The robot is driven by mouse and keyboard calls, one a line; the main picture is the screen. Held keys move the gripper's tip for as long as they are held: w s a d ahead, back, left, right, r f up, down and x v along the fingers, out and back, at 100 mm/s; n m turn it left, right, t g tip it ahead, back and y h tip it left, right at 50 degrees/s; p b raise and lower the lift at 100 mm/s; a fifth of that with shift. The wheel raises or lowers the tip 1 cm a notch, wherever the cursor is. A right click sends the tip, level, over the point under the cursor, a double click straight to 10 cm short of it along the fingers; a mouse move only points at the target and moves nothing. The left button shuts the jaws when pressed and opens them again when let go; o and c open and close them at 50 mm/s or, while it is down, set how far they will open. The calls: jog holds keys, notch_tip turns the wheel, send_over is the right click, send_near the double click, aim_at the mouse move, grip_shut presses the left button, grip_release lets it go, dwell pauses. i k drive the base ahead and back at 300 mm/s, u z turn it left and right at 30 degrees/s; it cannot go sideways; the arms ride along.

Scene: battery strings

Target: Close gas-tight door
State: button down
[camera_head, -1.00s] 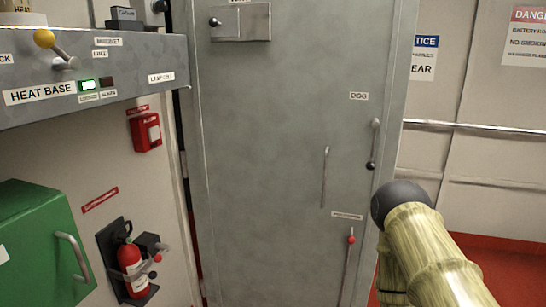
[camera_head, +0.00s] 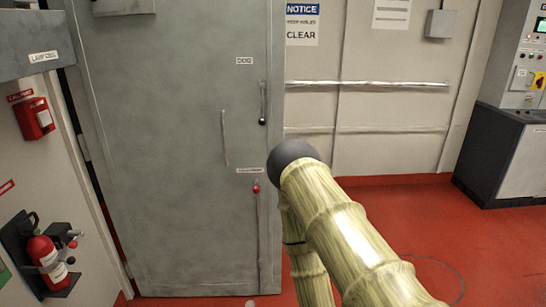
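The grey gas-tight door (camera_head: 180,180) fills the left-centre of the head view. A gap shows along its left side, by the wall; I cannot tell from this view how far it stands open. A vertical pull handle (camera_head: 224,138) is on its face. A dog lever (camera_head: 263,103) with a black knob sits near its right edge, under a "DOG" label. A rod with a red knob (camera_head: 256,188) is below it. My arm crosses in front, right of the door. My gripper is not visible in this view.
A fire extinguisher (camera_head: 47,262) and a red call box (camera_head: 33,117) are on the left wall. A dark control cabinet (camera_head: 500,150) stands at the far right. Open red floor (camera_head: 410,215) lies right of the door. A wall rail (camera_head: 370,84) runs behind.

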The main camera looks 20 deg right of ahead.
aim_at(166, 94)
jog(key=u, duration=0.15)
jog(key=k, duration=0.1)
jog(key=z, duration=1)
jog(key=i, duration=0.6)
jog(key=u, duration=0.3)
